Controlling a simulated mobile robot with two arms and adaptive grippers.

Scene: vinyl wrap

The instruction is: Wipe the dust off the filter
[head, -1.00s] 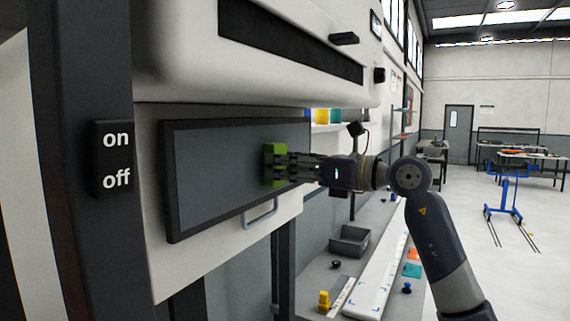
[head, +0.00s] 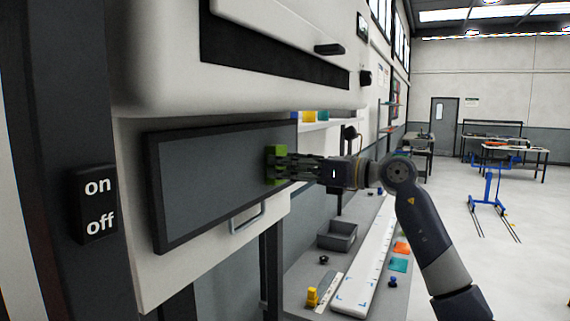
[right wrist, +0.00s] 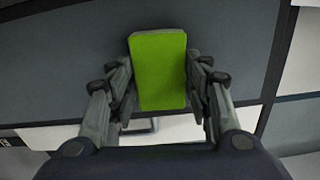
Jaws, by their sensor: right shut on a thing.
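The filter (head: 215,180) is a grey rectangular panel in a dark frame on the front of the white machine. My right gripper (head: 281,165) is shut on a green sponge (head: 275,150), holding it at the right end of the filter. In the right wrist view the green sponge (right wrist: 160,70) sits between the two fingers (right wrist: 160,88), with the grey filter surface (right wrist: 60,70) behind it. I cannot tell whether the sponge touches the filter. No distinct dust patches show. My left gripper is not in view.
A metal handle (head: 247,218) is below the filter. An on/off switch plate (head: 96,205) is on the dark post at the left. A workbench (head: 310,272) with a grey bin (head: 338,237) and small parts stands below right. Open floor lies further right.

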